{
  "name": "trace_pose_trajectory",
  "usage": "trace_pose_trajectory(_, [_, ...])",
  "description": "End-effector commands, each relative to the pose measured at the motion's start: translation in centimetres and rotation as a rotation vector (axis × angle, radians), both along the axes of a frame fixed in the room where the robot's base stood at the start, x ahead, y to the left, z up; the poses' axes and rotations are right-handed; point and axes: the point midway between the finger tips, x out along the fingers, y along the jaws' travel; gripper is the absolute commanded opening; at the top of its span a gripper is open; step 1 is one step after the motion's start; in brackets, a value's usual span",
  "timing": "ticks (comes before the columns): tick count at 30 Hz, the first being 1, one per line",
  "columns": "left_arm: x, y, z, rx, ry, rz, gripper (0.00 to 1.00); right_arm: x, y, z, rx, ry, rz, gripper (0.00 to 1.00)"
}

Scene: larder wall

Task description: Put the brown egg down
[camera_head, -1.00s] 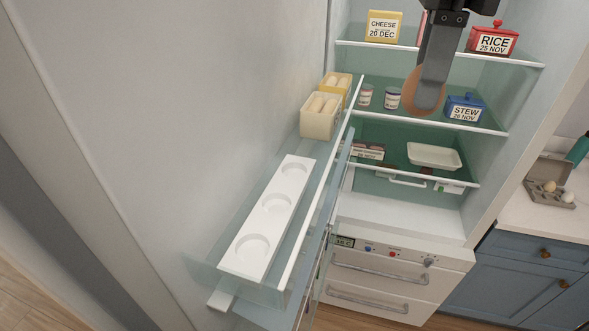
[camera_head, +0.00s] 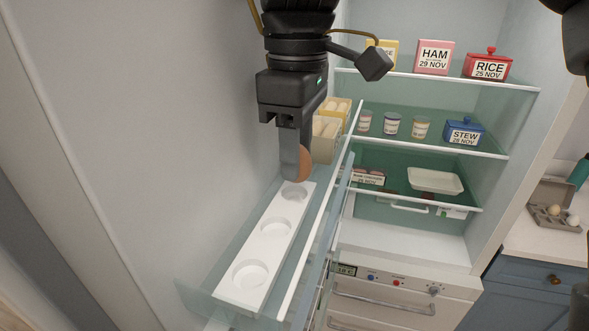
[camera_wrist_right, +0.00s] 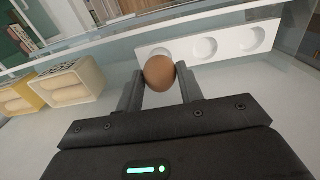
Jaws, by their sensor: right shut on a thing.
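The brown egg (camera_head: 306,163) is held between the fingers of my right gripper (camera_head: 297,168). In the right wrist view the egg (camera_wrist_right: 160,73) sits between both fingertips of the gripper (camera_wrist_right: 160,80). A white egg tray (camera_head: 262,250) with three round recesses lies on the glass door shelf. All three recesses look empty. The egg is just above the far end of the tray, near the farthest recess; I cannot tell whether it touches. The tray also shows in the right wrist view (camera_wrist_right: 225,48), with one recess partly behind the egg. My left gripper is not in view.
Cream and yellow containers (camera_head: 324,140) stand just beyond the tray on the door. The fridge shelves hold a ham box (camera_head: 434,57), a rice box (camera_head: 487,66), a stew box (camera_head: 464,132) and a white dish (camera_head: 435,181). An egg carton (camera_head: 553,215) sits on the right counter.

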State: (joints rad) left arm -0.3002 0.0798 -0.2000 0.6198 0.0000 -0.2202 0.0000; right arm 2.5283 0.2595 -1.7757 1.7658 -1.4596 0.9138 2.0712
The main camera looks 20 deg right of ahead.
Motion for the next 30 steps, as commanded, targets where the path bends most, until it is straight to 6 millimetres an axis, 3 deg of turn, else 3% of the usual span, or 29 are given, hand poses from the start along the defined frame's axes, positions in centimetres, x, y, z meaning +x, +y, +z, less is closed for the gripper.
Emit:
trace_pose_trajectory(8, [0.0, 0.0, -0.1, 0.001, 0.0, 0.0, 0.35, 0.2, 0.3, -3.3, 0.001, 0.004, 0.002, 0.14])
trace_pose_trajectory(20, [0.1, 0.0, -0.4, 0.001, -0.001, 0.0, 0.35, 0.2, 0.3, -3.9, 0.0, 0.0, 0.0, 0.14])
trace_pose_trajectory(21, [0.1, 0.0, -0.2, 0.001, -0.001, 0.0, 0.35, 0.3, 0.3, -3.8, 0.0, 0.0, 0.0, 0.42])
trace_pose_trajectory(25, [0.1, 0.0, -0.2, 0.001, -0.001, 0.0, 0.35, 0.3, 0.3, -3.7, 0.001, 0.001, 0.0, 0.59])
trace_pose_trajectory(30, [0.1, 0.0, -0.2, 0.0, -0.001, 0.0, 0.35, 0.2, 0.3, -3.7, 0.001, 0.001, 0.0, 0.59])
